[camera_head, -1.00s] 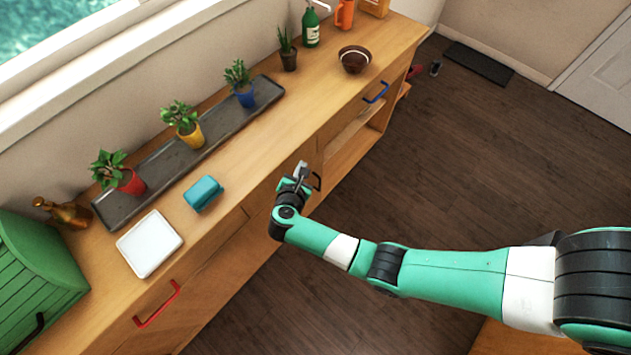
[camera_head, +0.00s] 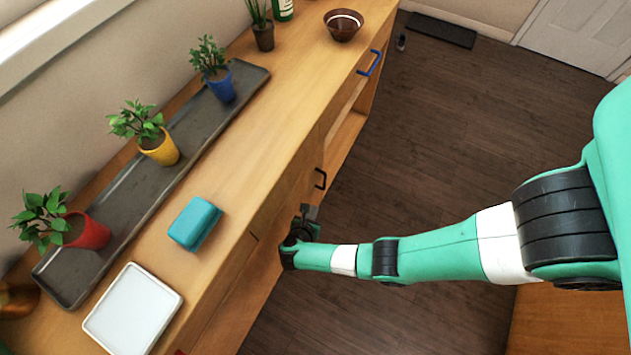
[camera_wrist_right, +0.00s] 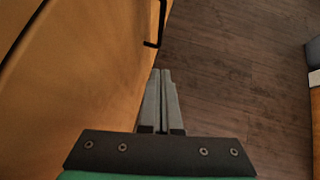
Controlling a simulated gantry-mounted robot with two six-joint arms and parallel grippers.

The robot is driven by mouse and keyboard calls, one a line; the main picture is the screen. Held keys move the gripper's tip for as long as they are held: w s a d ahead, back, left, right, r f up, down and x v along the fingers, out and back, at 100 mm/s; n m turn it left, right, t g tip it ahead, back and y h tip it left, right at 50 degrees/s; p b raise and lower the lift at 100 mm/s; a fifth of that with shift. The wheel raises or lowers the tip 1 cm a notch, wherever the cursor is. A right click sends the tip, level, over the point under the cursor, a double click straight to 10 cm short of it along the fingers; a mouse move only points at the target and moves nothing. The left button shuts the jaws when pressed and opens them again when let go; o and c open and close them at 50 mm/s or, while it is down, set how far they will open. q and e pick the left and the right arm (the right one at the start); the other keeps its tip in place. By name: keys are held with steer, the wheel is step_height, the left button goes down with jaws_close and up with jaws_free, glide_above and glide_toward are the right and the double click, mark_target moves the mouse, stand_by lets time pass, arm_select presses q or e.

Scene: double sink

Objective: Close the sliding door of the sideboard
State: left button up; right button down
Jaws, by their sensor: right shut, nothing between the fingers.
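The wooden sideboard (camera_head: 255,150) runs diagonally through the head view. Its door has a black bar handle (camera_head: 320,179), which also shows at the top of the right wrist view (camera_wrist_right: 158,25). The door's front face (camera_wrist_right: 85,75) fills the left of that view. An open compartment (camera_head: 345,140) shows beyond the handle, under the blue-handled drawer. My right gripper (camera_head: 309,211) is shut and empty, in front of the sideboard, just on the near side of the handle. In the wrist view its closed fingers (camera_wrist_right: 163,73) point towards the handle with a small gap. My left gripper is not in view.
On the top stand a teal box (camera_head: 195,224), a white tray (camera_head: 133,308), a dark tray (camera_head: 135,205) with potted plants and a brown bowl (camera_head: 343,25). A blue drawer handle (camera_head: 369,63) sticks out farther along. The dark floor (camera_head: 440,150) alongside is clear.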

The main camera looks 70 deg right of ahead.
steer(key=b, duration=0.6)
glide_toward(324, 185)
step_height(324, 185, down, 4)
steer(key=d, duration=0.3)
steer(key=shift+w+d, duration=0.1)
steer(key=shift+d, duration=0.25)
steer(key=shift+d+r, duration=0.1)
steer(key=shift+d, duration=0.25)
